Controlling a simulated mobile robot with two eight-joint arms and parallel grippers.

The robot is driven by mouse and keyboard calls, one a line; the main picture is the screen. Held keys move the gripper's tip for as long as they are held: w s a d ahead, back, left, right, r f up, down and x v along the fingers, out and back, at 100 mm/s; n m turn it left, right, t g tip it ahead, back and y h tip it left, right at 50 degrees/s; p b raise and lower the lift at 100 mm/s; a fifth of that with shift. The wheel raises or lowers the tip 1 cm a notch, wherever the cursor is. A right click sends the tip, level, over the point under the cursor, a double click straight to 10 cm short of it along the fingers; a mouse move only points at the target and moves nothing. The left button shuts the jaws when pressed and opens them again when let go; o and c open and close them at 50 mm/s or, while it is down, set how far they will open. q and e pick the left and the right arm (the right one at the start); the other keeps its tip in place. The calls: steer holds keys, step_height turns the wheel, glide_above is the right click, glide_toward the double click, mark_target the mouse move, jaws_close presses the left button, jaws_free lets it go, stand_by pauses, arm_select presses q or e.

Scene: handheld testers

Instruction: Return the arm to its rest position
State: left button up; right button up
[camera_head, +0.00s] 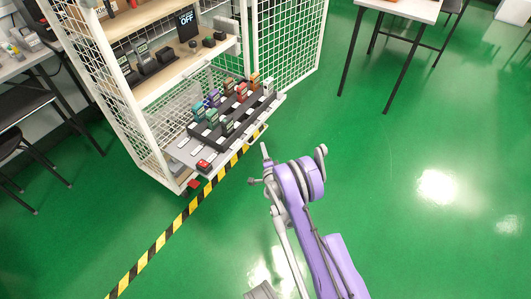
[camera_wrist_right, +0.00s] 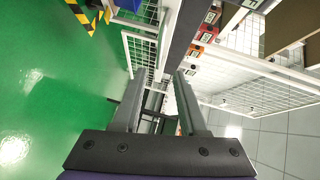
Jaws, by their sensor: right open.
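My right arm (camera_head: 300,200), purple and grey, reaches up from the bottom of the head view. Its right gripper (camera_head: 265,158) is over the green floor just right of the rack's lower shelf. In the right wrist view the two grey fingers of this gripper (camera_wrist_right: 160,75) stand apart with nothing held between them. My left gripper is not in view.
A white mesh rack (camera_head: 130,115) stands at upper left. Its lower shelf (camera_head: 183,158) holds a dark tray (camera_head: 232,137) of several coloured testers. A red button box (camera_head: 203,165) sits at the shelf's front.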

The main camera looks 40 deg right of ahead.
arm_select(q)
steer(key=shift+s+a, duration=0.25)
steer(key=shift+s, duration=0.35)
arm_select(e)
steer(key=shift+s+a+r, duration=0.1)
steer(key=shift+s+a, duration=0.2)
steer(key=shift+s, duration=0.35)
steer(key=shift+w, duration=0.1)
